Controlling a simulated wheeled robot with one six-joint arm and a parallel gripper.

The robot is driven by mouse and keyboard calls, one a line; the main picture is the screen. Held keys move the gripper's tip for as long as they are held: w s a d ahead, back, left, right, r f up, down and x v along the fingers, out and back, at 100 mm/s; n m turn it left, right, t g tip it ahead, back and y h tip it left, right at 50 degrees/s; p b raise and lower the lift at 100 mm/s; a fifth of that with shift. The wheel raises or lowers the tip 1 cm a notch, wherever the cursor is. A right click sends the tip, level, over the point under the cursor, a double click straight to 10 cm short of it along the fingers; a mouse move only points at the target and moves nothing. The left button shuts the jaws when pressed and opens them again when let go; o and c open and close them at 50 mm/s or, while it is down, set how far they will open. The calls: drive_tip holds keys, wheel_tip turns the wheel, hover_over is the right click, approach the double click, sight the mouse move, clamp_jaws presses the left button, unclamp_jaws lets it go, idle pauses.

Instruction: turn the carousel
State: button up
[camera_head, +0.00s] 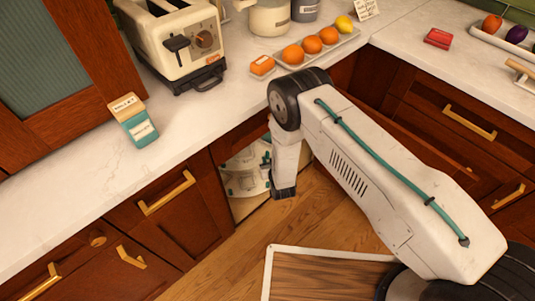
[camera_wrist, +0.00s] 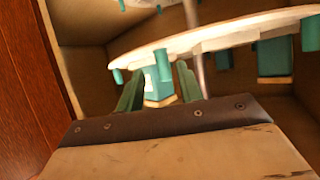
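The carousel (camera_head: 243,182) stands inside the open corner cabinet, with pale round shelves and teal pieces on it. In the wrist view its shelf (camera_wrist: 222,34) crosses above my gripper, with teal pegs along the rim and a metal post behind. My gripper (camera_wrist: 158,88) points into the cabinet with its two teal fingers apart. A teal peg (camera_wrist: 162,66) at the shelf rim shows between the fingers; I cannot tell whether they touch it. In the head view my wrist hides part of the carousel, and the fingertips are hard to make out.
Reddish wood cabinet fronts flank the opening; the left one has a brass handle (camera_head: 167,192). On the counter stand a toaster (camera_head: 178,42), a teal-and-tan carton (camera_head: 134,121) and a tray (camera_head: 318,48) of oranges. A cabinet wall (camera_wrist: 22,90) is close at left in the wrist view.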

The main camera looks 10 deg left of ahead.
sight(268, 155)
drive_tip(key=t, duration=0.1)
drive_tip(key=s+f+t, duration=0.1)
drive_tip(key=shift+s+d+f+t+y, duration=0.1)
drive_tip(key=shift+s+t+y, duration=0.2)
drive_tip(key=shift+y, duration=0.1)
drive_tip(key=w, duration=0.1)
drive_tip(key=w+a+t, duration=0.1)
drive_tip(key=w, duration=0.1)
drive_tip(key=w+a+t, duration=0.1)
drive_tip(key=w, duration=0.1)
drive_tip(key=shift+w+r+y, duration=0.2)
drive_tip(key=shift+w+y, duration=0.05)
drive_tip(key=shift+y, duration=0.15)
clamp_jaws()
